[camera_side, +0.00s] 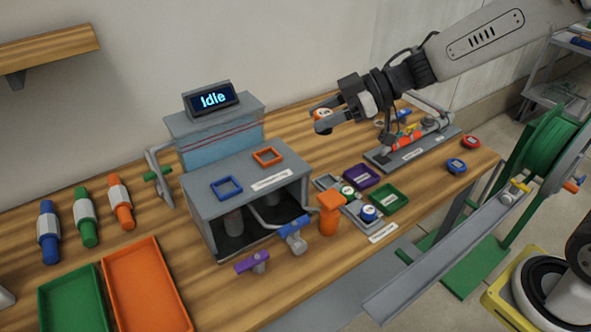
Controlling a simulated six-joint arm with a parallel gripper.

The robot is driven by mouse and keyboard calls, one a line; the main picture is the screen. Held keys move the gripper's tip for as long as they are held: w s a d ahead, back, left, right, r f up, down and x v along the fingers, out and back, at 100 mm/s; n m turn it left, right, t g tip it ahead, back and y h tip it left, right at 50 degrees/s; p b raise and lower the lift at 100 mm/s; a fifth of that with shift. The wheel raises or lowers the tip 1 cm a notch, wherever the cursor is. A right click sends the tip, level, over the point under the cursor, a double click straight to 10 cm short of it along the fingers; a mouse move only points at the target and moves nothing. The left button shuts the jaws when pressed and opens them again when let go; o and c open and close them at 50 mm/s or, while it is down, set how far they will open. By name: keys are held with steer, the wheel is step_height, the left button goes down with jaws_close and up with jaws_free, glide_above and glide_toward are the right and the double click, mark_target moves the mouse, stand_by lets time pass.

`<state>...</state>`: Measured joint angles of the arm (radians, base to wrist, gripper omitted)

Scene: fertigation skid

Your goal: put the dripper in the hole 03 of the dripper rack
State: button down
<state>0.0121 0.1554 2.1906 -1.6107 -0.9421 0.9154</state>
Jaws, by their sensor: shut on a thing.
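My gripper (322,120) is above the back of the wooden bench, shut on a small round orange dripper with a pale face (322,113). The jaws partly hide the dripper. A grey rack (328,181), which looks like the dripper rack, lies lower on the bench, to the right of the grey cabinet. A green dripper (348,191) and a blue dripper (368,213) sit in it. My gripper is well apart from the rack. The hole numbers are too small to read, so I cannot tell which is 03.
The grey cabinet (240,198) rises further left. A red dripper (470,142) and another blue one (456,166) lie near the right edge.

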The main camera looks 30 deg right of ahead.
steer(key=w+d+f+m+t+h, duration=0.1)
steer(key=w+d+m+t+h, duration=0.1)
steer(key=d, duration=0.5)
steer(key=w+d+f+m+t+h, duration=0.2)
steer(key=d+m+t+h, duration=0.2)
steer(key=d+m+h, duration=0.1)
steer(key=shift+d+f+m+h, duration=0.15)
steer(key=shift+d+m+h, duration=0.15)
steer(key=shift+d+m, duration=0.7)
steer(key=shift+a+f, duration=0.1)
steer(key=shift+a, duration=0.05)
step_height(320, 180, down, 8)
steer(key=s+m+t+h, duration=0.1)
steer(key=s+m+h, duration=0.1)
steer(key=m+h, duration=0.1)
steer(key=shift+m+h, duration=0.3)
steer(key=shift+h, duration=0.1)
